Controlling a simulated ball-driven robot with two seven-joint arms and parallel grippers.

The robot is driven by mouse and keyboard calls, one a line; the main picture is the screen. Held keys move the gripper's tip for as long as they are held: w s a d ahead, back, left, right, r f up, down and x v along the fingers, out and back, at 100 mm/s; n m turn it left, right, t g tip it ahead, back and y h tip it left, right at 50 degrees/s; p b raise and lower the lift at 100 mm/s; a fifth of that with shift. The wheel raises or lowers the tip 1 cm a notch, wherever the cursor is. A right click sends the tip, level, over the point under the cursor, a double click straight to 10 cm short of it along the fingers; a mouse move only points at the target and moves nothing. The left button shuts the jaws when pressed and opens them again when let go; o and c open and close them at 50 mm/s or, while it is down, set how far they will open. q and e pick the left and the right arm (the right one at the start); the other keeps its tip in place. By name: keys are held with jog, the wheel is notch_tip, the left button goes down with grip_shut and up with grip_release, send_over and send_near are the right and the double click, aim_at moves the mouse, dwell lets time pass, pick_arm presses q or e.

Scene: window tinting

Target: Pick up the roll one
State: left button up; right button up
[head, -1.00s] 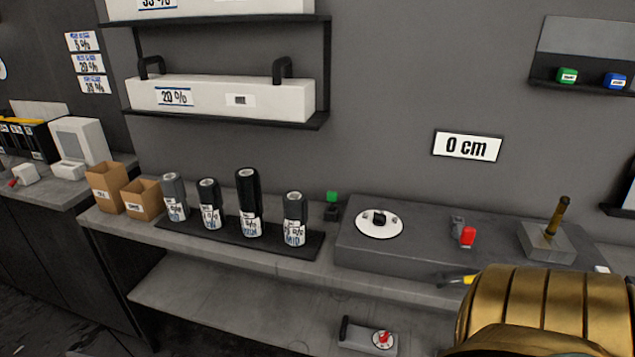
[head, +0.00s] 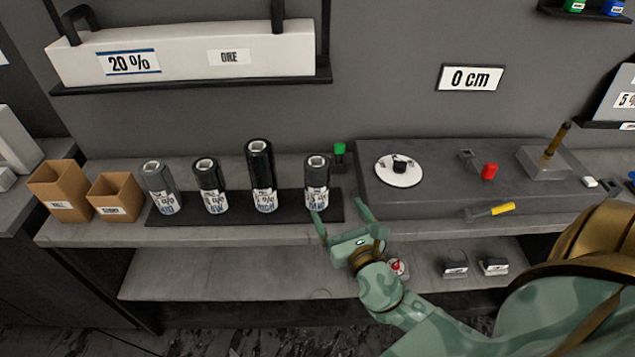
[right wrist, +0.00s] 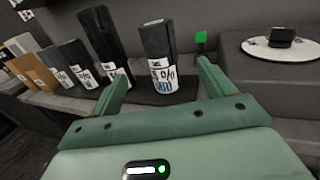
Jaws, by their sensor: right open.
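Several upright film rolls with white labels stand on a black mat (head: 230,216) on the counter. From left to right they are a grey roll (head: 160,187), a dark roll (head: 209,186), a taller black roll (head: 262,177) and a dark grey roll (head: 317,183). My right gripper (head: 341,214) is open and empty, in front of the rightmost roll. In the right wrist view this roll (right wrist: 159,58) shows between the two spread fingers, apart from them. My left gripper is not in view.
Two cardboard boxes (head: 60,190) stand left of the mat. A raised grey block (head: 440,200) at right carries a white disc (head: 399,171), a red-ended tool (head: 489,171) and a yellow-handled tool (head: 502,209). A green-topped item (head: 340,150) stands behind the rightmost roll.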

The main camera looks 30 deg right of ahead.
aim_at(322, 183)
jog(key=x, duration=0.9)
jog(key=shift+w, duration=0.15)
jog(key=x, duration=0.6)
jog(key=shift+a+f, duration=0.1)
jog(key=shift+f, duration=0.05)
jog(key=c, duration=1.3)
jog(key=shift+o, duration=0.2)
